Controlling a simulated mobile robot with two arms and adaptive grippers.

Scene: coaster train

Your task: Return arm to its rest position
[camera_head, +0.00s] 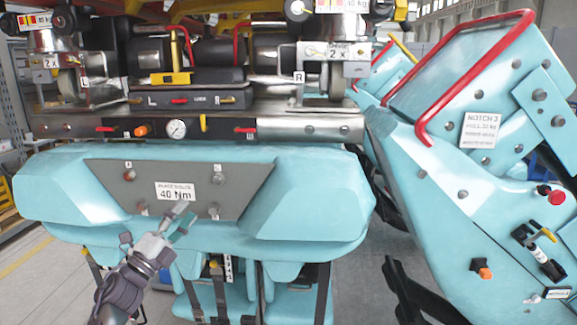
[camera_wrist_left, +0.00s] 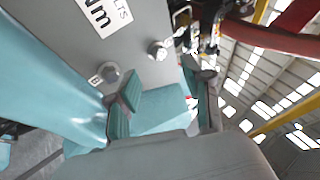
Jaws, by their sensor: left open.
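My left gripper (camera_head: 184,215) is open and empty in front of the grey plate (camera_head: 110,178) on the front of the light blue train car (camera_head: 310,215). The plate carries a "40 Nm" label (camera_head: 175,191) and bolts at its corners. The gripper tips overlap the label's lower edge in the head view; I cannot tell whether they touch the plate. In the left wrist view, the two fingers with teal pads (camera_wrist_left: 163,105) stand apart. A bolt (camera_wrist_left: 157,49) shows just beyond them, and another bolt (camera_wrist_left: 109,73) is near one finger. My right gripper is not in view.
Above the plate is a metal beam with a pressure gauge (camera_head: 176,128). At right stands a light blue panel with a red rail (camera_head: 480,40), a "NOTCH 3" label (camera_head: 480,131) and a red knob (camera_head: 556,197). Straps (camera_head: 322,290) hang below. Open floor (camera_head: 40,275) lies at left.

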